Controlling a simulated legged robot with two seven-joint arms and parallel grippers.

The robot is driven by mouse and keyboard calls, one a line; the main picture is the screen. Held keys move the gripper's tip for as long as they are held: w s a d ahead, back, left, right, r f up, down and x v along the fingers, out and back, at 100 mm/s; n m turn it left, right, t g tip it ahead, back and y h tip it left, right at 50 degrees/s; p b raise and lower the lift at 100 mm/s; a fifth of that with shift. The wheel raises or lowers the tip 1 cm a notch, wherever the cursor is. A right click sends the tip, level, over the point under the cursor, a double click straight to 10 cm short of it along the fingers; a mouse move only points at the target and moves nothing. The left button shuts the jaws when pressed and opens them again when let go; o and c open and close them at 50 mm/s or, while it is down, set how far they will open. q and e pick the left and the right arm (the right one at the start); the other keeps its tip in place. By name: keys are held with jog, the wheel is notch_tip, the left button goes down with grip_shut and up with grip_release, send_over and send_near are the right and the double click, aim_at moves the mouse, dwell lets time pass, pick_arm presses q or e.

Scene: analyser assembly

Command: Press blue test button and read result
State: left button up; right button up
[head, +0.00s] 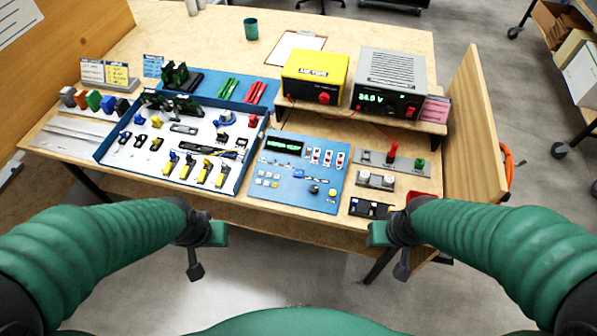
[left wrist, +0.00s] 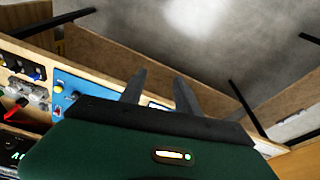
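The blue panel (head: 275,195) lies on the table at centre. It has a dark display (head: 284,145) with green text too small to read. A blue button (head: 298,174) sits on the panel, with a yellow knob, a dark knob and red switches around it. The panel's edge also shows in the left wrist view (left wrist: 72,88). My left gripper (head: 195,272) hangs in front of the table, left of and apart from the panel; its two fingers stand apart and empty in the left wrist view (left wrist: 160,85). My right gripper (head: 402,268) hangs in front, right of the panel; its fingers are unclear.
A blue-rimmed tray (head: 100,152) of small parts lies left of the panel. A yellow box (head: 315,76) and a grey supply (head: 391,80) reading about 24.0 stand on a shelf behind. A wooden side board (head: 470,150) stands at right. Floor before the table is clear.

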pick_arm(q)
grip_shut()
dwell(1.5)
